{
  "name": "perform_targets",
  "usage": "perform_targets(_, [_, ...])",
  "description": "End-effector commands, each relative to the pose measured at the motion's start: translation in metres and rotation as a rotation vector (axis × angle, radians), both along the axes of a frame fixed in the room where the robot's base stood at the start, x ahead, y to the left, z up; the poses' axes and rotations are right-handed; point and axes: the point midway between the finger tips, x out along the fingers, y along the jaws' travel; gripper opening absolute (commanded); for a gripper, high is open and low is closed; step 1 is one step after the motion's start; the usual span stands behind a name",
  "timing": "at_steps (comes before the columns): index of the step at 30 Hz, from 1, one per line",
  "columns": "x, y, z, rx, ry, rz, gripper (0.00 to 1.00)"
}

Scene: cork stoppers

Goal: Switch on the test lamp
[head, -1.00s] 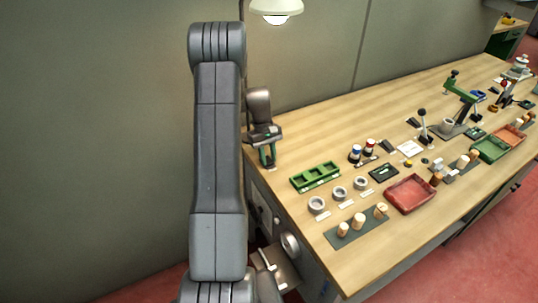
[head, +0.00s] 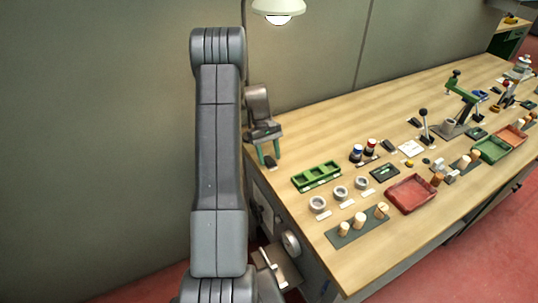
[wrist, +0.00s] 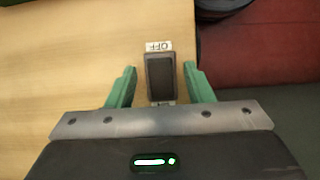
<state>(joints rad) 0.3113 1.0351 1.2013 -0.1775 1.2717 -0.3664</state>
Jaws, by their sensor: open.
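The lamp (head: 278,8) hangs at the top of the head view with a white bulb under a cream shade; I cannot tell whether it is lit. A dark rocker switch (wrist: 160,75) with a white label reading OFF (wrist: 159,46) lies on the wooden bench top in the wrist view. My gripper (wrist: 159,69) is open. Its green fingers stand on either side of the switch, with visible gaps, and nothing is held. In the head view my gripper (head: 269,160) is over the bench's left end, and the switch is hard to make out there.
A green tray (head: 316,176), grey rings (head: 340,193), a mat with corks (head: 343,239) and a red tray (head: 411,194) stand to the right. The wall is close behind. The bench edge (head: 291,222) and red floor are near.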

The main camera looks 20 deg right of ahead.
Motion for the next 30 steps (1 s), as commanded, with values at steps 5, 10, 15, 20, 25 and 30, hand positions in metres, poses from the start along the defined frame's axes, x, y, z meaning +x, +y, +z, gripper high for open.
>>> perform_targets(5, [0.001,0.000,0.019,-0.002,-0.005,0.000,0.47])
perform_targets(10, [0.001,0.000,0.053,-0.001,-0.005,0.001,0.47])
perform_targets(15, [0.001,0.000,0.082,-0.002,-0.004,0.000,0.47])
perform_targets(20, [0.000,0.000,0.096,0.000,-0.001,0.000,0.47])
perform_targets(25, [0.000,0.000,0.099,0.000,0.000,0.000,0.47])
perform_targets(30, [0.000,0.000,0.099,0.000,0.000,0.000,0.47])
